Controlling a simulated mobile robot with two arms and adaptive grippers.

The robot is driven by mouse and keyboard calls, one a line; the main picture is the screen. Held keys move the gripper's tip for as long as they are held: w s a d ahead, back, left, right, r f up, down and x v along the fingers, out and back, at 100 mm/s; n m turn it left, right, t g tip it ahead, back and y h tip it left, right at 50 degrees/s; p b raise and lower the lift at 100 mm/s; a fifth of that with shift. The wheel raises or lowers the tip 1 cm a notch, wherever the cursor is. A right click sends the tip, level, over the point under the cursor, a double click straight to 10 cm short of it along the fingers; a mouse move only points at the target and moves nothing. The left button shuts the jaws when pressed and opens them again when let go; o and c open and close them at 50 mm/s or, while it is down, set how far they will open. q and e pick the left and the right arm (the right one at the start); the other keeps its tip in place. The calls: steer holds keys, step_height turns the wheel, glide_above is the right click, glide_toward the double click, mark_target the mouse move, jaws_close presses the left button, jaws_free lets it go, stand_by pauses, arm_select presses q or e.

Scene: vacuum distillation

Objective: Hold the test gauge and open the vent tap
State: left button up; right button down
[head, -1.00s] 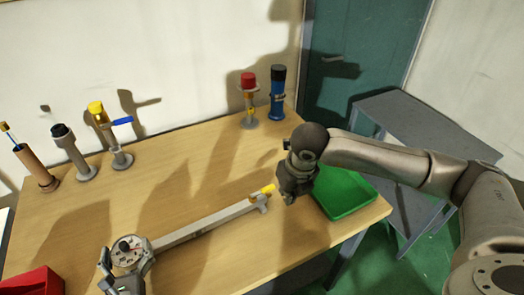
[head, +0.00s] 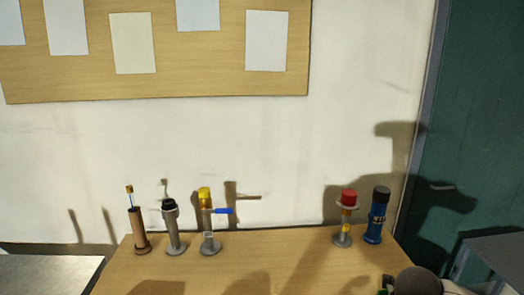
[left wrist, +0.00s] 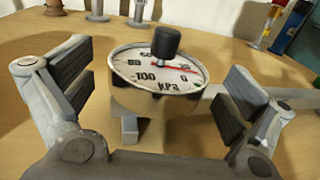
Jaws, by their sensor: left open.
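The test gauge (left wrist: 158,72) is a round dial marked in kPa, with a red needle and a black knob on top. In the left wrist view it lies between the two fingers of my left gripper (left wrist: 155,88). The fingers are apart, with a gap visible on each side of the gauge. A pale bar (left wrist: 204,104) runs from the gauge toward the right, behind the right finger. The yellow tap at the bar's far end is in neither current view. In the head view only a rounded dark part of my right arm shows at the bottom right; its gripper is out of frame.
Along the table's (head: 215,275) back edge stand a brown holder (head: 140,230), a black-topped stand (head: 173,228), a yellow-topped stand with a blue lever (head: 208,220), a red-topped stand (head: 347,215) and a blue cylinder (head: 377,215). A grey side table (head: 500,255) stands at right.

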arm_select(q)
steer(key=s, duration=0.9)
steer(key=shift+s+a, duration=0.3)
steer(key=shift+a, duration=0.1)
